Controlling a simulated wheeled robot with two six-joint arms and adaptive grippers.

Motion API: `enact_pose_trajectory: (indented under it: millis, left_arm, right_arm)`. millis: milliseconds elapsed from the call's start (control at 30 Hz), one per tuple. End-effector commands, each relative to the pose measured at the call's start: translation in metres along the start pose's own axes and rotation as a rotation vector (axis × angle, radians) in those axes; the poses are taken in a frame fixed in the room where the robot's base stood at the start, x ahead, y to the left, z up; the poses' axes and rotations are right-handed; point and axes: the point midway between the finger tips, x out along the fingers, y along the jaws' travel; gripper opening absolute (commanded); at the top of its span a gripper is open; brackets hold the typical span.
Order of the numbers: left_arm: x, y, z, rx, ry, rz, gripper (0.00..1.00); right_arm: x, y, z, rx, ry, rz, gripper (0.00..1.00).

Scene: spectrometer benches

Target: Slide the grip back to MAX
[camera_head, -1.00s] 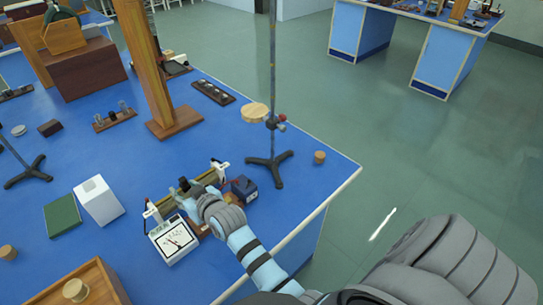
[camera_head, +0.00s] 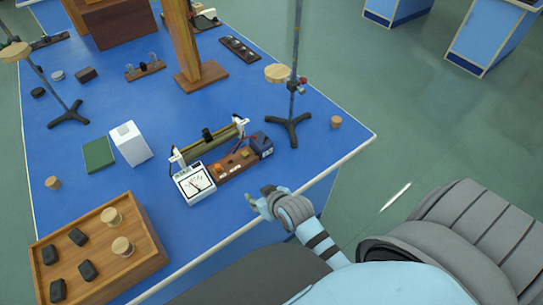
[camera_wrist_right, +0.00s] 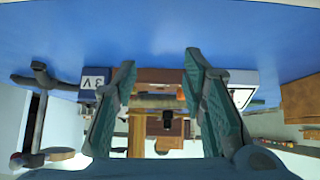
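The sliding rheostat (camera_head: 222,143) lies on the blue bench, a brown-gold tube between white end posts. Its black grip (camera_head: 207,135) stands near the middle of the rod; no MAX marking is legible. My right gripper (camera_head: 252,201) is near the bench's front edge, apart from the rheostat and on the near side of it. In the right wrist view its two dark green fingers (camera_wrist_right: 160,62) are spread with nothing between them. The rheostat tube (camera_wrist_right: 157,101) shows beyond them, between the fingers. My left gripper is not in view.
A white dial meter (camera_head: 194,184), a brown switch board (camera_head: 235,163) and a dark blue battery box (camera_head: 262,144) stand close in front of the rheostat. A tripod stand (camera_head: 291,125) is to the right. A wooden tray (camera_head: 151,262) is at lower left. Open bench surface lies around my gripper.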

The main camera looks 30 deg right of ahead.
Motion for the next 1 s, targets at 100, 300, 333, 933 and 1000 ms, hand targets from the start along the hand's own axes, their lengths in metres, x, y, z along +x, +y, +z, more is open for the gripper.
enact_pose_trajectory:
  millis: [100,300,333,933,1000]
  left_arm:
    - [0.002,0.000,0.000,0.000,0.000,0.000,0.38]
    - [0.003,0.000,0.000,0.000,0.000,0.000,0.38]
    - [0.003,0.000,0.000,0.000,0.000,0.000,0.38]
    - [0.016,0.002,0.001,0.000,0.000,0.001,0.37]
    - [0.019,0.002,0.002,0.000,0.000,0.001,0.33]
  right_arm:
    - [-0.007,0.005,0.025,-0.006,-0.062,0.006,0.38]
    - [-0.014,0.009,0.044,-0.007,-0.116,0.011,0.38]
    - [-0.014,0.009,0.045,-0.007,-0.118,0.011,0.38]
    - [0.032,0.025,0.305,0.002,-0.471,0.036,0.37]
    - [0.018,0.029,0.373,0.005,-0.550,0.044,0.33]
